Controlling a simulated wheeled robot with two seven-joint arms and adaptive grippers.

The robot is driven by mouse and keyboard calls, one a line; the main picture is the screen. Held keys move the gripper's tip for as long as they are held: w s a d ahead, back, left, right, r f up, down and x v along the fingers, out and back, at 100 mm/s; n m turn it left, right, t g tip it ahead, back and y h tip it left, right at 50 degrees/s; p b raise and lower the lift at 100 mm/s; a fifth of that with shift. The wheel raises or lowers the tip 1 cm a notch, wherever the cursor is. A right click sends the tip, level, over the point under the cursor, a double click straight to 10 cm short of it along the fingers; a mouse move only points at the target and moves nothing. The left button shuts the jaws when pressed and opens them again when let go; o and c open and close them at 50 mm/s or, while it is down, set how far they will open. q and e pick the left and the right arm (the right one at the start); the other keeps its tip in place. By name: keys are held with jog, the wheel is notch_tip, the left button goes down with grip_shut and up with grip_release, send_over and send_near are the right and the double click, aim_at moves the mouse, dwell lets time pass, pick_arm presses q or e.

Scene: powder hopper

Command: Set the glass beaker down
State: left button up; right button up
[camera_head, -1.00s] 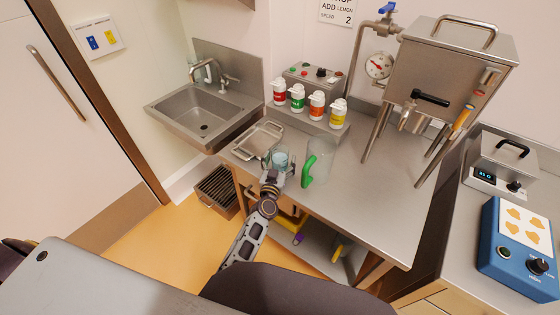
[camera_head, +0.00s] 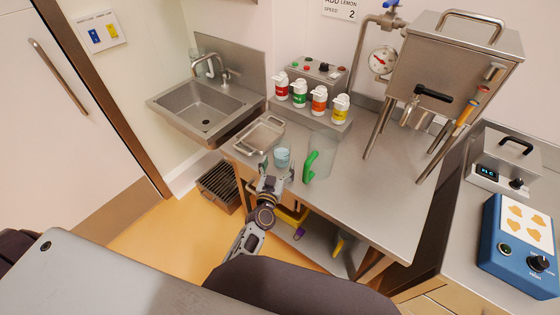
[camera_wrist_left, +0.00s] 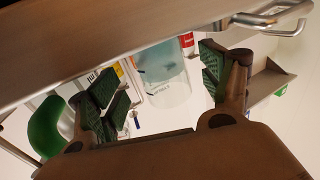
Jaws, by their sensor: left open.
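The glass beaker (camera_head: 282,157) stands upright on the steel table (camera_head: 365,200), near its front edge, with pale blue liquid in it. My left gripper (camera_head: 275,172) is open just in front of the beaker, on the near side. In the left wrist view the beaker (camera_wrist_left: 165,75) shows beyond and between the spread fingers (camera_wrist_left: 158,80), with clear space to either side. My right gripper is not in view.
A clear pitcher with a green handle (camera_head: 310,166) stands close to the right of the beaker. A metal tray (camera_head: 262,134) lies to its left. Several capped bottles (camera_head: 319,101) stand behind. The steel hopper (camera_head: 455,70) is at back right; open table lies right of the pitcher.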

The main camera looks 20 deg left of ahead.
pick_arm(q)
jog(key=s, duration=0.6)
jog(key=shift+s, duration=0.35)
jog(key=shift+d, duration=0.1)
jog(key=shift+o, duration=0.5)
